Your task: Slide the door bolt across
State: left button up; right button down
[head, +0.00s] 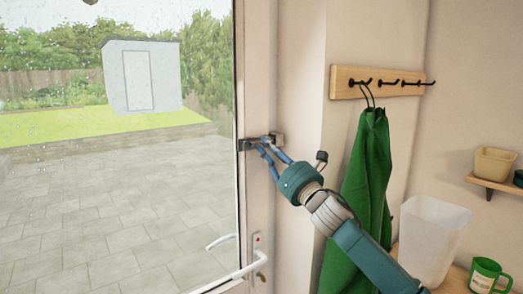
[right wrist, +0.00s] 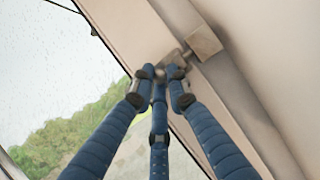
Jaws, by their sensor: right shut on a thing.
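The door bolt (head: 248,144) is a small dark metal fitting at the edge of the glazed door. My right gripper (head: 266,146) has its blue fingers closed at the bolt. In the right wrist view, the fingertips (right wrist: 164,72) meet around a small grey metal part of the bolt (right wrist: 172,59) and hide much of it. A short grey bar runs from there towards a square block (right wrist: 204,43) on the frame side. I cannot tell whether the bar's end sits inside the block. My left gripper is not in view.
A white door handle (head: 232,268) sticks out below. A green cloth (head: 366,185) hangs from a hook rack (head: 350,82) right of my arm. A translucent bin (head: 430,235) and a green mug (head: 487,275) stand on a surface at lower right.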

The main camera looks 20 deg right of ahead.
jog(key=shift+d+r, duration=0.25)
jog(key=shift+r, duration=0.05)
jog(key=c, duration=1.7)
grip_release()
jog(key=shift+c, duration=0.2)
jog(key=shift+d+f, duration=0.1)
jog(key=shift+d, duration=0.1)
jog(key=shift+f, duration=0.1)
jog(key=v, duration=1.2)
jog(key=shift+a, duration=0.15)
